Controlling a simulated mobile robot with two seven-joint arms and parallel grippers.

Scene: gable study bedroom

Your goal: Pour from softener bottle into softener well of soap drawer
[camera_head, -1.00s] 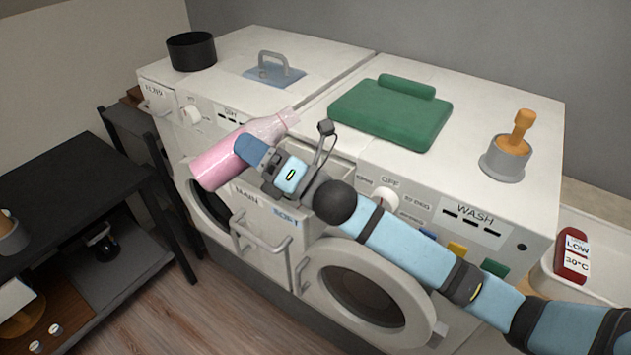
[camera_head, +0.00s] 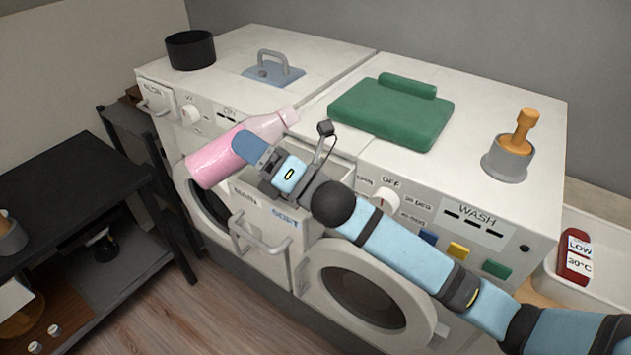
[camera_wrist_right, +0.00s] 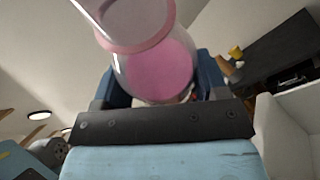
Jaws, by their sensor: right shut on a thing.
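The softener bottle (camera_head: 222,160) is clear with pink liquid. It is tilted far over, its neck up and to the right, above the open soap drawer. My right gripper (camera_head: 250,150) is shut on it; the bottle (camera_wrist_right: 155,65) also shows between the fingers in the right wrist view. The soap drawer (camera_head: 262,243) is pulled out of the washer, with MAIN and SOFT labels on its front. The arm and gripper hide much of its inside, so I cannot see the softener well clearly. No stream of liquid shows. My left gripper is not in view.
The washer (camera_head: 470,180) carries a green folded pad (camera_head: 390,112) and a grey pot with an orange-handled tool (camera_head: 508,158). The dryer has a black pot (camera_head: 191,50) and a blue plate with a handle (camera_head: 273,72). A black shelf (camera_head: 75,175) stands left; a white tray (camera_head: 600,225) is right.

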